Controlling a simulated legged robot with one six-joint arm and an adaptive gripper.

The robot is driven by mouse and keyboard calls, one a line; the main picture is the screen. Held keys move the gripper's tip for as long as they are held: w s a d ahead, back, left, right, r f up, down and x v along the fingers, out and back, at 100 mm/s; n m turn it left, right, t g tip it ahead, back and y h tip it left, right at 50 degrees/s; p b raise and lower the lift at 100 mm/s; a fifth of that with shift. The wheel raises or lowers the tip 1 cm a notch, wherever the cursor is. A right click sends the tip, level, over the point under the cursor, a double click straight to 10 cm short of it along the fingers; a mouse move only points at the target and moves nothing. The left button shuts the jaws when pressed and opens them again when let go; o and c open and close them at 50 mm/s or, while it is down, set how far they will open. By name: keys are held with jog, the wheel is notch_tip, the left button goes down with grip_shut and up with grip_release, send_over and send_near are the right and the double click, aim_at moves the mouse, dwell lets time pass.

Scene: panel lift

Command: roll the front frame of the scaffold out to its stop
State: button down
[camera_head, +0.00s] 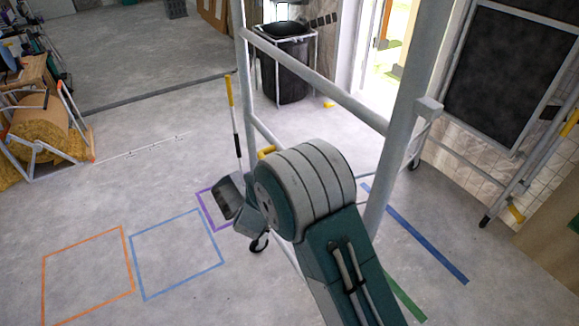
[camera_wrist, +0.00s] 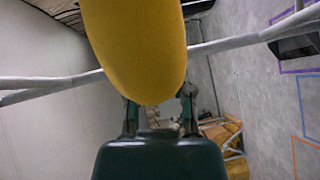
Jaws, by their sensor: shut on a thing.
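The scaffold's front frame (camera_head: 315,77) stands before me, with light grey posts and rails. A caster (camera_head: 258,243) shows at its lower left and another (camera_head: 414,163) at the right. A yellow grip (camera_head: 266,152) shows just above my arm's wrist joint. In the wrist view a large yellow grip (camera_wrist: 135,45) fills the top middle, with a grey tube crossing behind it. My gripper (camera_wrist: 160,112) is shut on the yellow grip, its fingers at either side of the lower end. My arm hides the fingers in the head view.
Blue tape (camera_head: 425,240) and green tape (camera_head: 405,300) mark the floor at right. Orange (camera_head: 130,262) and blue (camera_head: 140,273) taped squares lie at left. A black bin (camera_head: 285,75) stands behind. A dark panel (camera_head: 510,75) leans at right.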

jog(key=shift+s+a+f, duration=0.35)
jog(key=shift+s+a, duration=0.4)
jog(key=shift+a, duration=0.1)
jog(key=c, duration=0.7)
grip_release()
jog(key=shift+o, duration=1.1)
jog(key=shift+a, duration=0.1)
jog(key=shift+a+r, duration=0.1)
jog(key=shift+a, duration=0.05)
jog(key=shift+r, duration=0.1)
jog(key=s+a+r, duration=0.1)
jog(key=s, duration=1)
jog(key=shift+s+a+r, duration=0.15)
jog(key=shift+s+a, duration=0.15)
jog(key=shift+a, duration=0.1)
